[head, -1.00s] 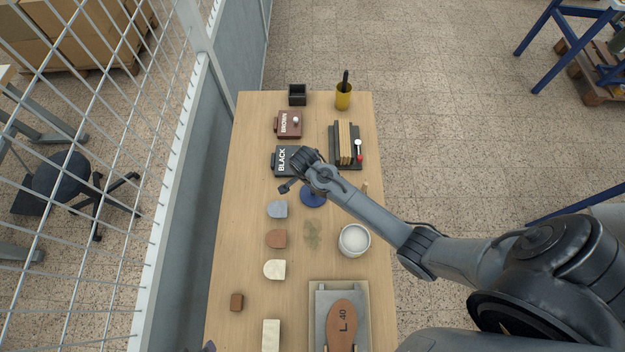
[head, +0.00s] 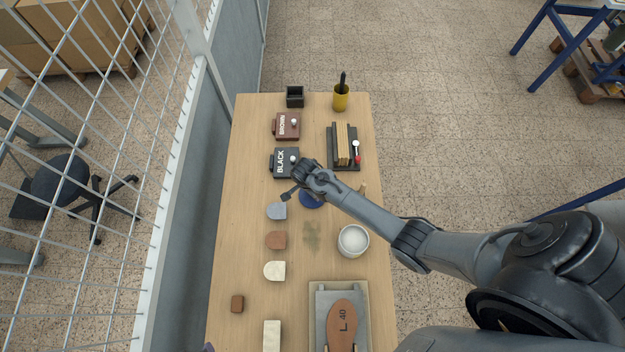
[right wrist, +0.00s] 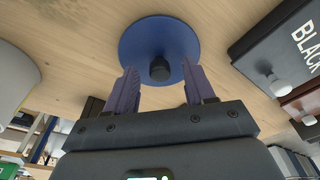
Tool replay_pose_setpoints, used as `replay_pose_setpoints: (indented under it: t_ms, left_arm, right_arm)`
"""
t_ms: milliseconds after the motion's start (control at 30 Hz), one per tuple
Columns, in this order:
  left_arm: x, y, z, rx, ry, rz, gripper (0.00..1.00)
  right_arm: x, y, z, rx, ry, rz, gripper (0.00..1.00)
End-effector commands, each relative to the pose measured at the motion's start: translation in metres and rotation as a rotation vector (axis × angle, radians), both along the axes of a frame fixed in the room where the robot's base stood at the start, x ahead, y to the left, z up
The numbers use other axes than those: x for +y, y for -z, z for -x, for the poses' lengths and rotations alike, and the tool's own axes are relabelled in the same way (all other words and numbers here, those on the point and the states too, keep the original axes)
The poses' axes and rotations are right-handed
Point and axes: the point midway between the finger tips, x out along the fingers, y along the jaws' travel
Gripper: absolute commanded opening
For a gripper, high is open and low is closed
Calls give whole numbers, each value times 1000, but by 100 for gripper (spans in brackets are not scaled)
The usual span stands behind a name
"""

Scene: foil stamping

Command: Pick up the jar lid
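The jar lid (head: 311,201) is a round blue disc with a black knob, lying on the table and partly hidden by my right arm in the head view. In the right wrist view the lid (right wrist: 140,36) lies just beyond my right gripper (right wrist: 159,80). That gripper is open; its two purple fingers point at the lid, and the black knob appears between their tips with nothing gripped. Whether the fingers touch the lid is unclear. A small dark purple tip, probably my left gripper (head: 208,347), shows at the bottom edge of the head view; its opening cannot be seen.
A white open jar (head: 353,240) stands right of the lid. The BLACK box (head: 284,166) and BROWN box (head: 286,125) lie behind it. Grey, brown and cream pieces line the table's left. A plate with a brown sole (head: 341,325) lies in front.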

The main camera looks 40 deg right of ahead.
Motion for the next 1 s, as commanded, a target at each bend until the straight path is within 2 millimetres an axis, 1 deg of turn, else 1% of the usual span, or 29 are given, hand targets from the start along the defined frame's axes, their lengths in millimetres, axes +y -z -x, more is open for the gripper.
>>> replay_pose_setpoints:
  t_ms: [33,67,100,333,600,733,867,1000]
  left_arm:
    - [0,0,0,0,-2,2,49]
    - [-1,0,0,-1,-2,3,49]
    - [-1,0,0,0,-4,5,49]
    - [-2,0,0,0,-7,11,49]
    - [-2,0,0,0,-6,8,49]
    - [-1,0,0,0,-3,4,49]
    - [0,0,0,0,0,0,49]
    - [1,0,0,0,2,-4,49]
  right_arm:
    - [0,0,0,0,0,0,46]
    - [0,0,0,0,0,0,41]
    - [0,0,0,0,0,0,35]
    - [0,0,0,1,0,0,0]
    - [0,-1,0,0,0,0,0]
    - [0,-4,0,0,0,0,0]
    - [0,-13,0,-1,1,0,0]
    - [0,-30,0,-2,1,0,0]
